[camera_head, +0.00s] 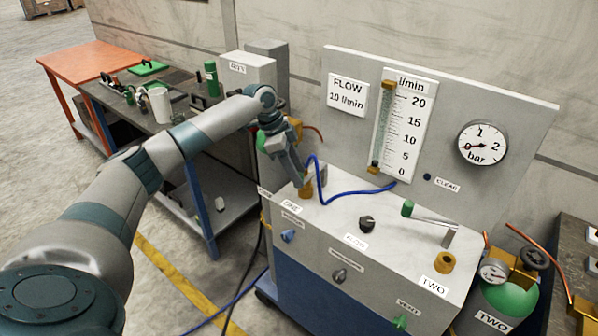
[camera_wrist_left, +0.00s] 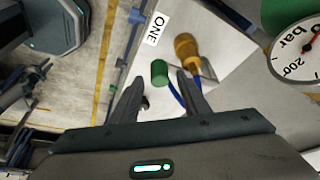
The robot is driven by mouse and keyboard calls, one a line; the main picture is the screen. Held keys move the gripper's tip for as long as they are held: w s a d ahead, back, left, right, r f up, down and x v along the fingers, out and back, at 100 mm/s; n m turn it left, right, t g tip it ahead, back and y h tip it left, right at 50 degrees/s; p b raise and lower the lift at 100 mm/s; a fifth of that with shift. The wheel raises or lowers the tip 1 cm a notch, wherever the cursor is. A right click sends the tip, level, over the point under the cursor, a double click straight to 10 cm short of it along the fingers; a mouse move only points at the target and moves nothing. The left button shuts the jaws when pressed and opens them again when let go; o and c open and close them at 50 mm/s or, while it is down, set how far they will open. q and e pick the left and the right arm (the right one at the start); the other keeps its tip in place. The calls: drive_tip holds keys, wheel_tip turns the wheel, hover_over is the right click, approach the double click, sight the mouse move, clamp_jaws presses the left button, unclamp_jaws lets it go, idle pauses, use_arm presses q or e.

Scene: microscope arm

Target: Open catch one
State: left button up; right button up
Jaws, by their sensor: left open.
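The label ONE (camera_head: 292,205) lies on the white top of the bench unit, beside a brass fitting (camera_head: 306,191). In the left wrist view this brass fitting (camera_wrist_left: 186,46) sits right of the label ONE (camera_wrist_left: 155,30). A green knob (camera_wrist_left: 160,72) shows there between my fingertips; I cannot tell how deep it lies between them. My left gripper (camera_head: 303,181) is open, pointing down over the ONE corner; its fingers also show in the left wrist view (camera_wrist_left: 160,76). In the head view the gripper hides most of the knob's area. My right gripper is not in view.
A second lever with a green knob (camera_head: 408,208) stands by the brass fitting of TWO (camera_head: 444,262). A blue hose (camera_head: 350,193) loops close to my gripper. The back panel (camera_head: 500,100) rises behind. A black flow knob (camera_head: 367,222) stands mid-top.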

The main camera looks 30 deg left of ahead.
use_arm(q)
drive_tip(key=shift+x, duration=0.8)
clamp_jaws()
